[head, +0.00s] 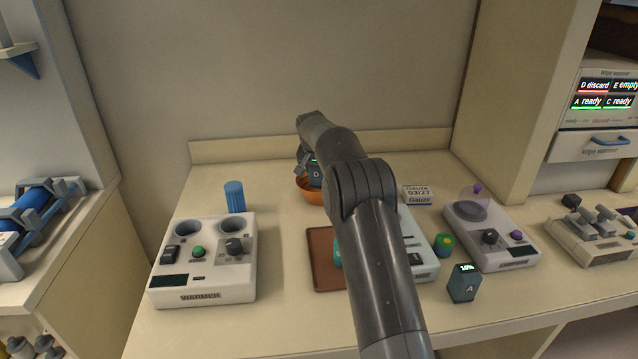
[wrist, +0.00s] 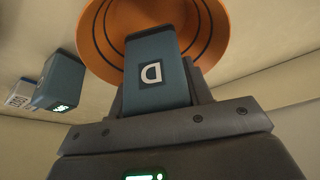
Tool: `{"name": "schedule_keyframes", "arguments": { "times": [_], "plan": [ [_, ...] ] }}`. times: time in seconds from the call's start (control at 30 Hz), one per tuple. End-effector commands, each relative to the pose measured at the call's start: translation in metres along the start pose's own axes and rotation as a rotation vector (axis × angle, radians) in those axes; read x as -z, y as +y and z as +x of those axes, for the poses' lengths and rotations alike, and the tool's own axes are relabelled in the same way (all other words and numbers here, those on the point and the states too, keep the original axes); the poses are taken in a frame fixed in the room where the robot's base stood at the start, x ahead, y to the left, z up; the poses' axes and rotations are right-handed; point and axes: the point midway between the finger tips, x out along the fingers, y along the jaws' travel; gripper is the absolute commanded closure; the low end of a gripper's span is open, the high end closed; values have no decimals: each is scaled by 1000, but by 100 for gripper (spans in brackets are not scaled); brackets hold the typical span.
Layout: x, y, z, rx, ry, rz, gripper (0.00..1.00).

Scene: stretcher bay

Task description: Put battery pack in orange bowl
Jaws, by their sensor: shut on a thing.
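The orange bowl (head: 309,191) is at the back of the counter, partly hidden by the pack and my arm. In the wrist view the bowl (wrist: 100,45) lies behind the pack's end, so the pack is over or within its rim. I cannot tell whether it touches the bowl.
Battery pack A (head: 461,284) stands at the front right. The warmer (head: 205,285) and blue cup (head: 234,196) are left, and a brown tray (head: 324,270) is mid-counter. A gauze box (head: 417,195) is right of my arm. Another teal pack (wrist: 60,83) shows in the wrist view.

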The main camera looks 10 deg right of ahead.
Motion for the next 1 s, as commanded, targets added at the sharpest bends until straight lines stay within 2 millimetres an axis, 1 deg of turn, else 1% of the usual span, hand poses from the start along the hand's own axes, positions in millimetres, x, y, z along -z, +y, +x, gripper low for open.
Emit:
{"name": "schedule_keyframes", "arguments": {
  "times": [0.17,0.3,0.37,0.73,0.77,0.87,1.0],
  "plan": [
    [-5,0,12,0,1,0,92],
    [-13,0,31,-1,0,0,92],
    [-15,0,36,0,1,0,92],
    [-16,0,41,1,3,0,92],
    [-17,0,42,0,1,0,54],
    [-17,0,42,0,1,0,46],
    [-17,0,42,0,1,0,46]
  ]
}}
